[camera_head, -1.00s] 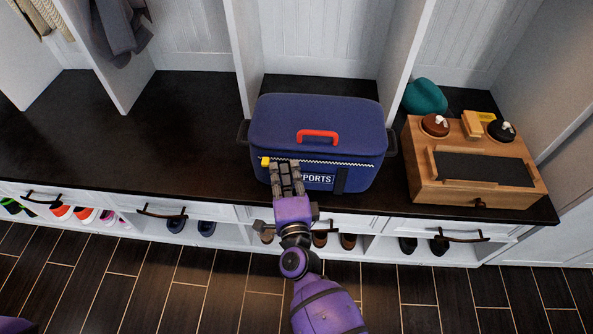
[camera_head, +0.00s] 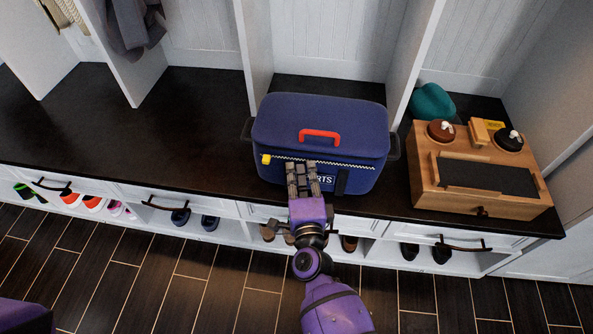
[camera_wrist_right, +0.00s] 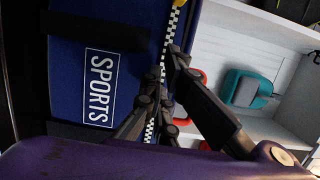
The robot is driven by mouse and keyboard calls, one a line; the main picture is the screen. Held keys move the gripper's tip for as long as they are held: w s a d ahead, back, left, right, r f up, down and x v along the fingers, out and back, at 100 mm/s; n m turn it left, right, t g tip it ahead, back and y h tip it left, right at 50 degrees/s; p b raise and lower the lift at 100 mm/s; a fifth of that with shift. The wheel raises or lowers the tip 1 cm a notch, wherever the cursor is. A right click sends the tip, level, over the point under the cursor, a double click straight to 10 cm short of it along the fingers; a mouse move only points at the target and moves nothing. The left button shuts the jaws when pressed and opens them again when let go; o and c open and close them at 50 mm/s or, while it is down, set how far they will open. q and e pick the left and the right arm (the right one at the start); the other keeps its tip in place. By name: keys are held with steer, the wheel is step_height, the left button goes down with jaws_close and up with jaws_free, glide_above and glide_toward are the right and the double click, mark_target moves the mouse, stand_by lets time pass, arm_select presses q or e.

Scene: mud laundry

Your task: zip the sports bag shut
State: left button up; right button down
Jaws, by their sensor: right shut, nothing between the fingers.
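The blue sports bag (camera_head: 285,112) stands upright on the dark bench, with a red handle (camera_head: 319,137) on top. A black-and-white checked zip track (camera_head: 345,165) runs across its front. The yellow zip pull (camera_head: 266,159) is at the track's left end and also shows at the top edge of the right wrist view (camera_wrist_right: 180,3). My right gripper (camera_head: 302,166) is shut and empty at the bag's front, right of the pull and apart from it. In the right wrist view its fingers (camera_wrist_right: 166,65) overlap the track; contact is unclear. They hide part of the SPORTS label in the head view.
A wooden box (camera_head: 450,195) with two bottles stands on the bench to the right, a teal item (camera_head: 432,102) behind it. White dividers (camera_head: 412,55) rise behind the bag. Bare bench (camera_head: 130,130) lies to the left. Shoes sit below.

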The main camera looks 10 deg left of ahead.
steer(key=v, duration=0.9)
steer(key=shift+s, duration=0.45)
